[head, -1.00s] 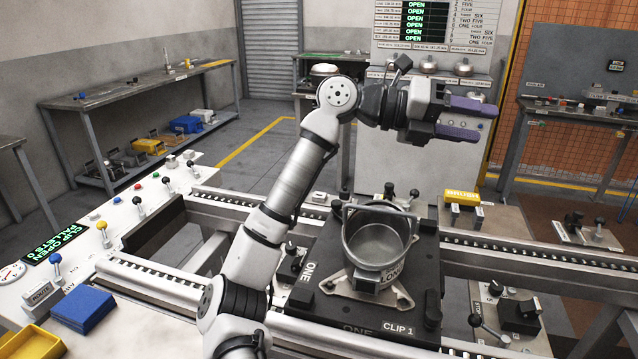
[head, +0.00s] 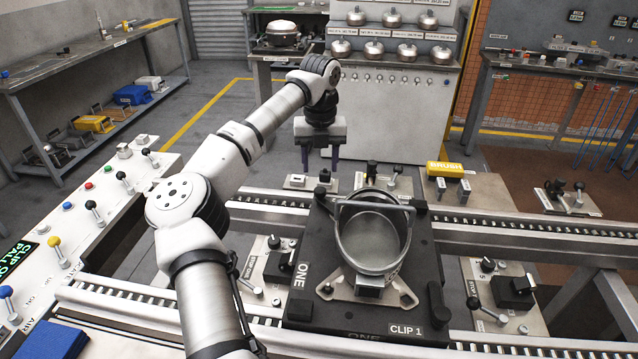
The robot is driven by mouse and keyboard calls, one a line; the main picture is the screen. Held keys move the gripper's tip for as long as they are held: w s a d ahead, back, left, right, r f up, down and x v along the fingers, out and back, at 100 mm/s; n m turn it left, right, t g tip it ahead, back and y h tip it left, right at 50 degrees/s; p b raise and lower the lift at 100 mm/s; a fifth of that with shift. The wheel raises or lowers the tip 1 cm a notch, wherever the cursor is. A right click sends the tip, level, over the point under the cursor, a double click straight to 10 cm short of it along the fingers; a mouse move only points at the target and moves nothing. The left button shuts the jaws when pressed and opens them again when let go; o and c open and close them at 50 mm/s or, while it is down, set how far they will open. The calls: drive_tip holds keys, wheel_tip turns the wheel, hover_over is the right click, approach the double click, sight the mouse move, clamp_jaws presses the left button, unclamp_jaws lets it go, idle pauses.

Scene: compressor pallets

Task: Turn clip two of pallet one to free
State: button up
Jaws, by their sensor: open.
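Pallet one is a black plate (head: 330,312) with ONE labels on the conveyor, carrying a metal pot (head: 370,245) on a pale footed bracket (head: 340,288). A CLIP 1 label (head: 405,330) is at its front right corner, beside a black clip (head: 437,303). Other black clip parts show at the back left (head: 321,196) and back right (head: 419,206) corners. No label for clip two is readable, so I cannot tell which it is. My gripper (head: 320,165) is open and empty, fingers down, above and behind the pallet's back left corner.
Conveyor rails run in front of and behind the pallet. A control panel with levers (head: 92,208) stands at left. A yellow brush block (head: 445,169) and small fixtures (head: 515,292) are at right. A cabinet with several lidded pots (head: 395,110) stands behind.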

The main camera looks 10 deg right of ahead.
sight(320, 190)
wheel_tip(320, 190, down, 8)
drive_tip(key=shift+r+p, duration=0.2)
drive_tip(key=shift+p, duration=0.45)
drive_tip(key=shift+c, duration=0.3)
clamp_jaws()
